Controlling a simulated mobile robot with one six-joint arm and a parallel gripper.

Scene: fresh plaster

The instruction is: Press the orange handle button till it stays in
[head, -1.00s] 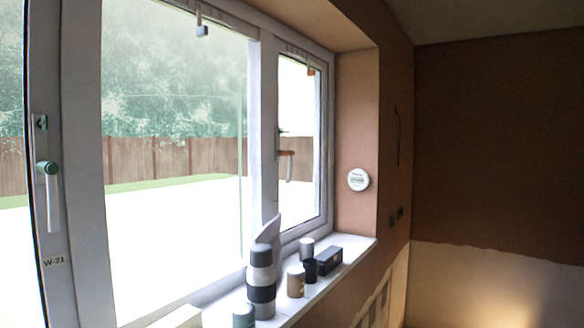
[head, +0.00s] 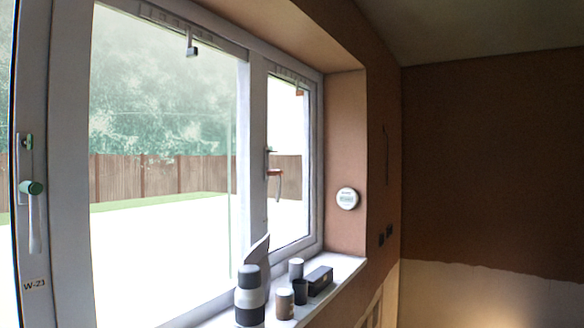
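My gripper is not in view.
The white sill (head: 345,268) holds a grey-and-black bottle (head: 250,296), a tan cup (head: 284,303), a grey cup (head: 296,268), a black cup (head: 300,291) and a dark box (head: 320,280). A round white device (head: 347,198) is on the reveal.

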